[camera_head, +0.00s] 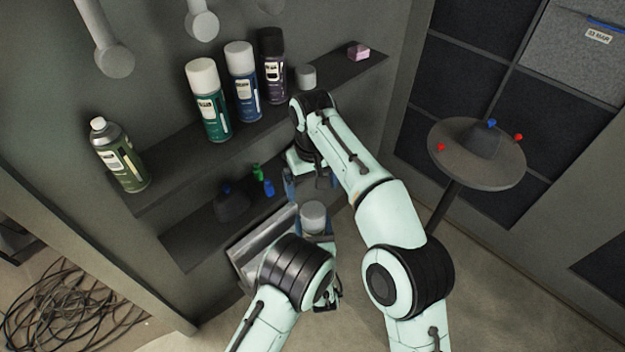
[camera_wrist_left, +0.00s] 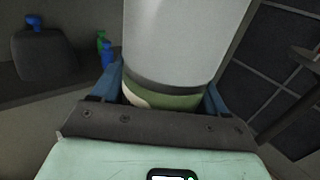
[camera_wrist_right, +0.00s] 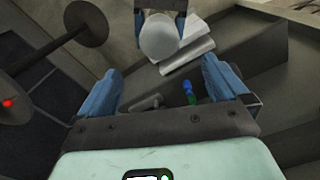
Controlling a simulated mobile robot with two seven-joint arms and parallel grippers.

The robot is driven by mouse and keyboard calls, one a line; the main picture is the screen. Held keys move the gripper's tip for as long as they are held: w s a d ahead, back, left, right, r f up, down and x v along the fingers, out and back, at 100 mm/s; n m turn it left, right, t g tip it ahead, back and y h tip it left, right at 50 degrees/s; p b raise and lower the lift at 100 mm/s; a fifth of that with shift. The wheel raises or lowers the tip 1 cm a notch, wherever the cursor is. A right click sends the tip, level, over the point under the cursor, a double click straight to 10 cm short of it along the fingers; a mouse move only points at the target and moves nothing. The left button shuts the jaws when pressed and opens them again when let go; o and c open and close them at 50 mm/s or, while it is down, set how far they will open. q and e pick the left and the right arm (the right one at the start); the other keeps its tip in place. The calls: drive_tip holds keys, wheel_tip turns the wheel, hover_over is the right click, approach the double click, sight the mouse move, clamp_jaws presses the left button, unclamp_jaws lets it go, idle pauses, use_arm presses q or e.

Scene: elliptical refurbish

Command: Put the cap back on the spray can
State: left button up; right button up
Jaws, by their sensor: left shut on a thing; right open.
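A green spray can (camera_head: 121,160) with a small white top and no wide cap stands at the left end of the upper shelf. My left gripper (camera_head: 315,226) is shut on a can-like thing with a wide pale grey cap-like top (camera_head: 313,212). In the left wrist view the pale cylinder (camera_wrist_left: 183,42) sits above a dark band and a green and cream body (camera_wrist_left: 175,98). Its round top also shows in the right wrist view (camera_wrist_right: 159,37). My right gripper (camera_wrist_right: 160,88) is open and empty, above and beyond the held thing. Its fingers are partly hidden in the head view.
The upper shelf (camera_head: 165,183) also holds a teal can (camera_head: 208,105), a blue can (camera_head: 243,85), a black can (camera_head: 272,70), a grey cylinder (camera_head: 306,77) and a pink block (camera_head: 358,51). Small bottles (camera_head: 258,173) stand on the lower shelf. A round stand (camera_head: 478,170) is right.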

drive_tip(key=shift+r, duration=0.65)
drive_tip(key=w+d+f+m+y, duration=0.2)
drive_tip(key=w+d+f+m, duration=0.15)
drive_tip(key=d+f, duration=0.8)
drive_tip(key=s+d+f, duration=0.2)
drive_tip(key=f, duration=0.6)
drive_tip(key=s+d+f, duration=0.1)
drive_tip(key=s+f, duration=0.1)
drive_tip(key=f, duration=0.6)
drive_tip(key=s+d+f+m+g+y, duration=0.1)
drive_tip(key=s+d+f+m, duration=0.2)
drive_tip(key=s+f, duration=1.3)
drive_tip(key=s+a+m, duration=0.1)
drive_tip(key=s+m, duration=0.1)
drive_tip(key=s, duration=1.4)
drive_tip(key=shift+s+a+m+y, duration=0.15)
drive_tip(key=shift+s+m+y, duration=0.15)
drive_tip(key=shift+s+m, duration=0.05)
